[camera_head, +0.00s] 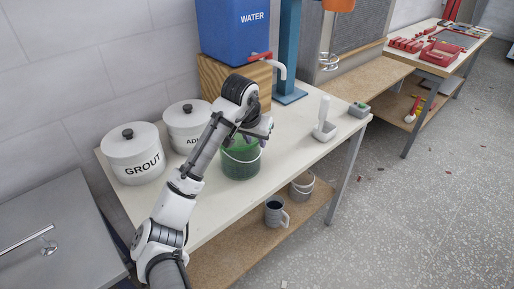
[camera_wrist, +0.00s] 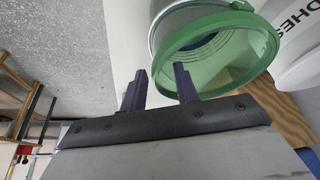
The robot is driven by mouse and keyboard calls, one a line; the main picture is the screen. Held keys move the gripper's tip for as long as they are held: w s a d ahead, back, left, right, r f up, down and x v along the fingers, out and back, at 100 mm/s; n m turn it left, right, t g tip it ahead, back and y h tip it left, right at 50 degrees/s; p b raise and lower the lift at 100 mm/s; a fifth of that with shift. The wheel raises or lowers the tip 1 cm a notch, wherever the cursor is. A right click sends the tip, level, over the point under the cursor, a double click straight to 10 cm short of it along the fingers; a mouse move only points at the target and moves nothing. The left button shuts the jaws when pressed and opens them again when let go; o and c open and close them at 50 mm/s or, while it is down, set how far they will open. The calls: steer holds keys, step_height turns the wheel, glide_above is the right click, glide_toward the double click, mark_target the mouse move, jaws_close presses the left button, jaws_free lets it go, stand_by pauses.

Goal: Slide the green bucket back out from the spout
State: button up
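The green bucket (camera_head: 241,163) with a wire handle stands upright on the pale bench top, in front of the blue WATER tank's wooden stand. The white spout (camera_head: 277,67) with a red tap sticks out above and to the right of it. My gripper (camera_head: 257,130) is low over the bucket's rim and hides part of it. In the wrist view my gripper (camera_wrist: 160,72) has its two fingers apart, with nothing visibly clamped. The right finger overlaps the bucket's green rim (camera_wrist: 262,47), and the left finger is outside it. I cannot tell whether they touch.
White GROUT (camera_head: 135,160) and second lidded (camera_head: 187,128) tubs stand left of the bucket. A white upright-handled tool (camera_head: 324,122) stands at the right.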

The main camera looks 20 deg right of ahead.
steer(key=v, duration=0.9)
steer(key=shift+b, duration=0.4)
